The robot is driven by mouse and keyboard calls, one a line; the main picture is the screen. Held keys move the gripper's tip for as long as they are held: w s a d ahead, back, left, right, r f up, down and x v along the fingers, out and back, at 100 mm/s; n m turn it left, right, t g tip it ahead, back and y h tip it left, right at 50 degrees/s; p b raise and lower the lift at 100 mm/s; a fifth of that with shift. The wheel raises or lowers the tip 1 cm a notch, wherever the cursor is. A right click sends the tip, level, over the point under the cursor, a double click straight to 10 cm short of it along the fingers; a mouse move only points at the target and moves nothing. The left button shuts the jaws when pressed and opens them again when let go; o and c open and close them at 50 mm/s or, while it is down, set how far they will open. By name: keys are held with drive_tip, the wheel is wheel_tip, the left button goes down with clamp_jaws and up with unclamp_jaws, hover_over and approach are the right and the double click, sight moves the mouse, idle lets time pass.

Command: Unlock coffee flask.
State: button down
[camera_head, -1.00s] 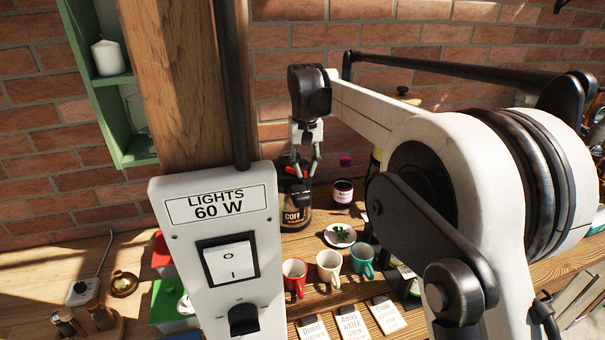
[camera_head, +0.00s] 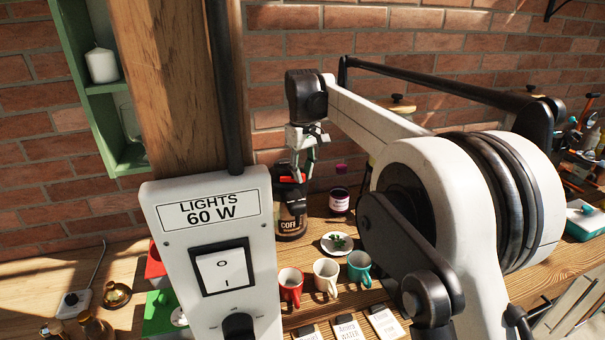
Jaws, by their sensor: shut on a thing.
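The coffee flask (camera_head: 291,224) stands on the wooden table against the brick wall, dark with a pale "COFF..." label. Its black top has a red part (camera_head: 287,179). My gripper (camera_head: 300,178) points down at the flask's top, with its fingers shut on the top part. The exact contact is small and partly hidden by the fingers.
The lights panel (camera_head: 207,250) and wooden post (camera_head: 180,90) stand close in front on the left. A purple-lidded jar (camera_head: 339,201), a saucer (camera_head: 326,247) and red (camera_head: 290,284), cream (camera_head: 326,276) and teal (camera_head: 360,265) mugs are right of and before the flask.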

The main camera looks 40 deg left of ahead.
drive_tip(key=c, duration=1.7)
unclamp_jaws()
wheel_tip(320, 180, up, 12)
